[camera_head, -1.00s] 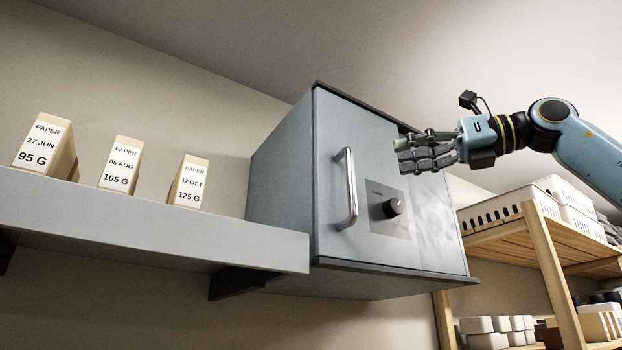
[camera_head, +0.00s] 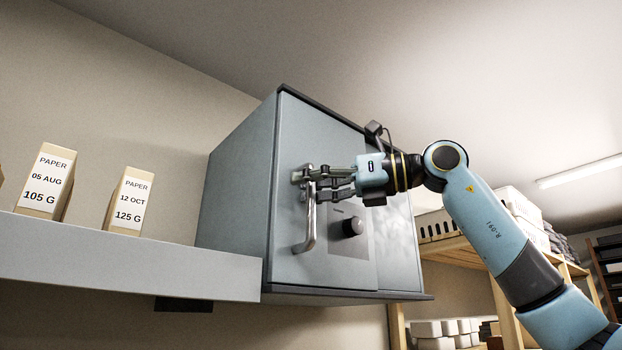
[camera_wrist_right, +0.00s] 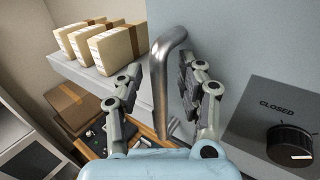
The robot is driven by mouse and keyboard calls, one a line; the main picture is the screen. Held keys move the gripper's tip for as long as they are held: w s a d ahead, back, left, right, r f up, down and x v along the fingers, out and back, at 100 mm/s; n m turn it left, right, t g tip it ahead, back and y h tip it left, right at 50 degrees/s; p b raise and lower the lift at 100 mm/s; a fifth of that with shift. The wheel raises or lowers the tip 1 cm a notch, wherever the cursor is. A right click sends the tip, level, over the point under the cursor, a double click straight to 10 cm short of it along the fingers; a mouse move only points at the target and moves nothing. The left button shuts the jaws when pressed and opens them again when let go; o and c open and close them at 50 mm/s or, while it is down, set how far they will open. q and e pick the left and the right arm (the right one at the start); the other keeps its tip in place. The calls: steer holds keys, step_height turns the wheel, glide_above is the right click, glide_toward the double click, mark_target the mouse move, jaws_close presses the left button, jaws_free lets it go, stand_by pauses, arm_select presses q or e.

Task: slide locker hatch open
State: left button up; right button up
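The grey locker (camera_head: 235,195) hangs at the end of a shelf. Its hatch (camera_head: 290,135) is at the front and looks shut. A silver bar handle (camera_head: 308,225) stands upright on the hatch, with a black knob (camera_head: 352,227) to its right. In the right wrist view the knob (camera_wrist_right: 290,145) sits under the word CLOSED. My right gripper (camera_head: 308,180) is at the handle's upper end. In the right wrist view its fingers are apart on either side of the handle (camera_wrist_right: 168,80), with gaps visible. My left gripper is not in view.
A grey shelf (camera_head: 120,257) runs left of the locker and carries paper boxes, such as the 125 G box (camera_head: 128,200). A wooden rack (camera_head: 450,250) with white bins stands behind at right.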

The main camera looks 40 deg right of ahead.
jaws_close()
steer(key=shift+w, duration=0.15)
stand_by(0.4)
